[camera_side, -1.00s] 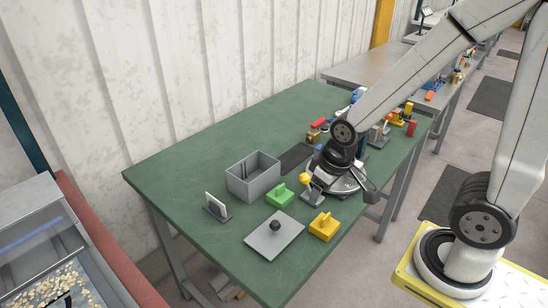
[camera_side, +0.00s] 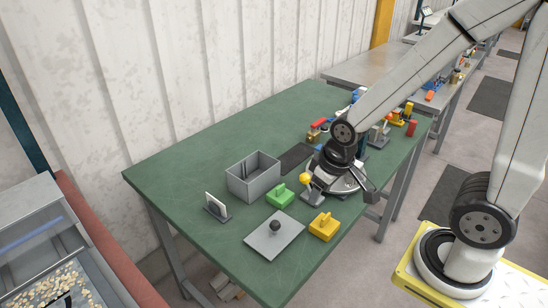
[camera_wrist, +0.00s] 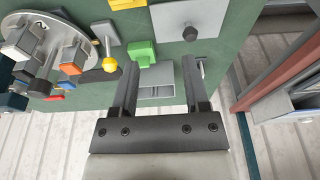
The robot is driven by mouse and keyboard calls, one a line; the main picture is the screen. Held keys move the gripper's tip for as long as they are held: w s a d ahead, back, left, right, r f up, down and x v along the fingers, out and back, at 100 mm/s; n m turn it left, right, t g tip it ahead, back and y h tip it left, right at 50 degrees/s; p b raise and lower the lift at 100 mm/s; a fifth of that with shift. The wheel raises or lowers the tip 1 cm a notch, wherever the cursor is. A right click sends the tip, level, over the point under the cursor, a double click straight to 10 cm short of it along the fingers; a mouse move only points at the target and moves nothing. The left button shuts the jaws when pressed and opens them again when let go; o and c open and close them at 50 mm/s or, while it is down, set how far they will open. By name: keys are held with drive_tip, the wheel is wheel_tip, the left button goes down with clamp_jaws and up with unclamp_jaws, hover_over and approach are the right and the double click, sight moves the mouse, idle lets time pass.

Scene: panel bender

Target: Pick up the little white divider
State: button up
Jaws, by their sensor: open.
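The little white divider (camera_side: 216,201) stands upright, slightly tilted, in a dark slotted holder (camera_side: 222,215) near the table's left end. In the wrist view, a small pale piece (camera_wrist: 202,68) just right of the right finger seems to be the divider, partly hidden by that finger. My gripper (camera_wrist: 159,63) is open and empty, its fingers apart over the grey box. In the side view my wrist is far to the right of the divider, over the round grey base; the fingers cannot be made out clearly there.
A grey open box (camera_side: 253,181) with a partition inside stands between my wrist and the divider. A green block (camera_side: 279,196), a yellow block (camera_side: 324,227), a yellow-ball lever (camera_side: 306,179) and a grey plate with a black knob (camera_side: 262,238) lie nearby. The table's back left is clear.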

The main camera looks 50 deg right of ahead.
drive_tip(key=shift+c, duration=0.2)
drive_tip(key=shift+c, duration=0.6)
drive_tip(key=g, duration=0.1)
hover_over(217, 201)
wheel_tip(217, 201, down, 3)
drive_tip(key=shift+f, duration=0.2)
drive_tip(key=shift+w+f, duration=0.1)
drive_tip(key=shift+f, duration=1.2)
